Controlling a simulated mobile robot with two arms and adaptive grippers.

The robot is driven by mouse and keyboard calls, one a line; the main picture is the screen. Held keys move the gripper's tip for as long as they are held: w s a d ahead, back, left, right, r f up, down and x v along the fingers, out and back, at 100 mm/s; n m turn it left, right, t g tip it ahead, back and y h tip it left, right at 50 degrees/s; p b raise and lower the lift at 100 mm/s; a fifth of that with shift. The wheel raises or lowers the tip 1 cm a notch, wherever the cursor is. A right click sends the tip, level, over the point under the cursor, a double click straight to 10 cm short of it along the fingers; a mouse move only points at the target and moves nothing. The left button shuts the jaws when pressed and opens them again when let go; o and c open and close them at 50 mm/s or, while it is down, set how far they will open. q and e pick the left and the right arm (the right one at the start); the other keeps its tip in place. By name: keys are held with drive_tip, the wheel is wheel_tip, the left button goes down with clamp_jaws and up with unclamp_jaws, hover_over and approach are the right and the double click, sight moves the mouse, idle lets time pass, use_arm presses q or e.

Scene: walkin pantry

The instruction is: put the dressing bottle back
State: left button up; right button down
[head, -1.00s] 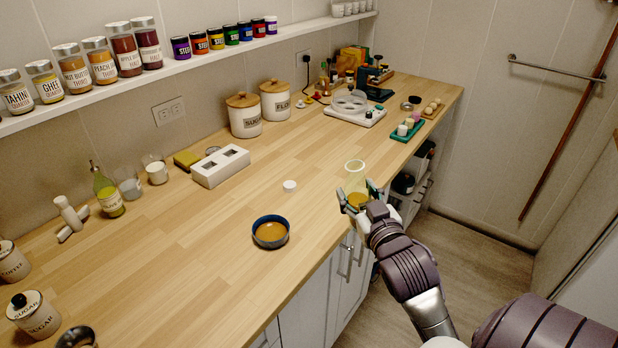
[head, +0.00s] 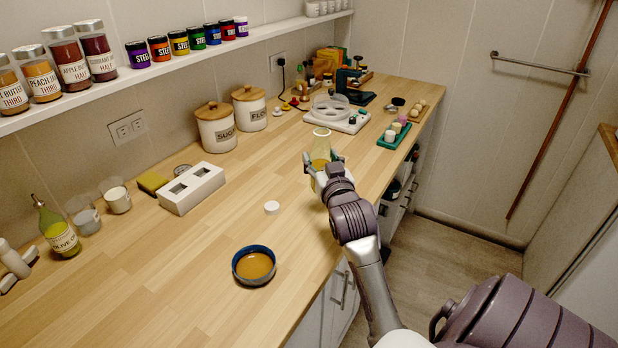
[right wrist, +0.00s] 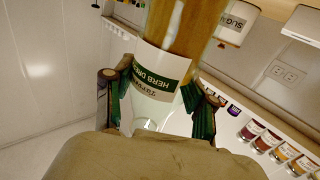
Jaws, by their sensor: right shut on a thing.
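The dressing bottle is clear glass with an amber layer low inside. In the head view the dressing bottle (head: 321,144) stands roughly upright in my right gripper (head: 323,170), over the counter's front part. In the right wrist view the bottle (right wrist: 162,72) shows a white and green label reading "HERB DRE…", partly cut off. The fingers of my right gripper (right wrist: 158,108) close on it from both sides. My left gripper is not in view.
On the wooden counter (head: 180,285) are a blue bowl of brown liquid (head: 254,265), a small white cap (head: 271,207) and a white block with two square openings (head: 192,187). Canisters (head: 216,127) and an oil bottle (head: 58,232) stand along the wall. Mid-counter is mostly clear.

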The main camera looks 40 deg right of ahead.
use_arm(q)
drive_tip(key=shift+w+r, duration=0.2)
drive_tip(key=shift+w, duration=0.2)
use_arm(e)
drive_tip(key=shift+w+a+f, duration=0.2)
drive_tip(key=shift+w+f, duration=0.25)
drive_tip(key=shift+f, duration=0.5)
drive_tip(key=shift+w+a+f, duration=0.15)
drive_tip(key=shift+w+f, duration=0.3)
drive_tip(key=shift+f, duration=0.45)
drive_tip(key=shift+w+a+f, duration=0.2)
drive_tip(key=shift+w+f, duration=0.25)
drive_tip(key=shift+f, duration=0.5)
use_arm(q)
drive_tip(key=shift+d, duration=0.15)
use_arm(e)
drive_tip(key=shift+c, duration=1.8)
unclamp_jaws()
drive_tip(key=shift+f, duration=0.2)
drive_tip(key=shift+r, duration=0.2)
drive_tip(key=b+v, duration=0.1)
drive_tip(key=v, duration=0.9)
drive_tip(key=shift+s+a+f, duration=0.1)
drive_tip(key=shift+s+a, duration=0.1)
drive_tip(key=shift+s, duration=0.1)
drive_tip(key=shift+s+a, duration=0.35)
drive_tip(key=shift+s, duration=0.3)
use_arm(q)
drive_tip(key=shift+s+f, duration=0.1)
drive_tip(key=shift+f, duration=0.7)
